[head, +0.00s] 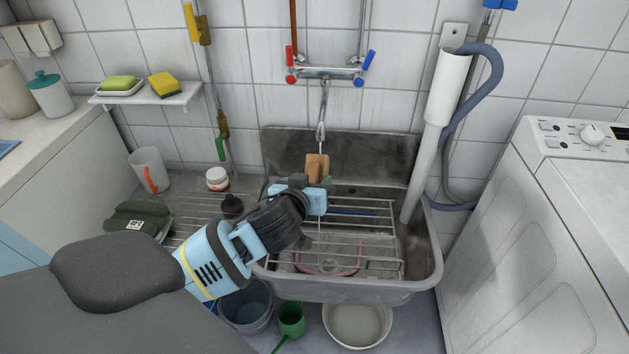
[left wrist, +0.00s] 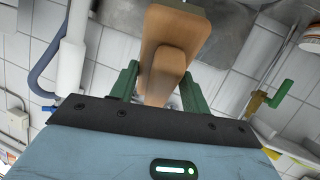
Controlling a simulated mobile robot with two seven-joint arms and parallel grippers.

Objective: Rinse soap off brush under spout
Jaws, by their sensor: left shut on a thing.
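The wooden brush (head: 317,165) is upright in my left gripper (head: 318,184), above the back of the sink (head: 350,292). In the left wrist view the tan brush (left wrist: 165,50) sits between the two green fingers of my left gripper (left wrist: 160,88). The metal spout (head: 322,118) hangs from the wall tap (head: 328,72), with its end just above the brush. A thin pale line runs from the spout end to the brush top; I cannot tell surely whether it is water. Bristles and any soap are hidden. My right gripper is not in view.
A wire rack (head: 385,235) spans the sink, with a pink ring-shaped thing below it. A grey-white drain pipe (head: 432,130) enters at the right. A washing machine (head: 560,220) stands right. A bucket (head: 246,310), green scoop (head: 291,320) and white basin (head: 357,325) stand below.

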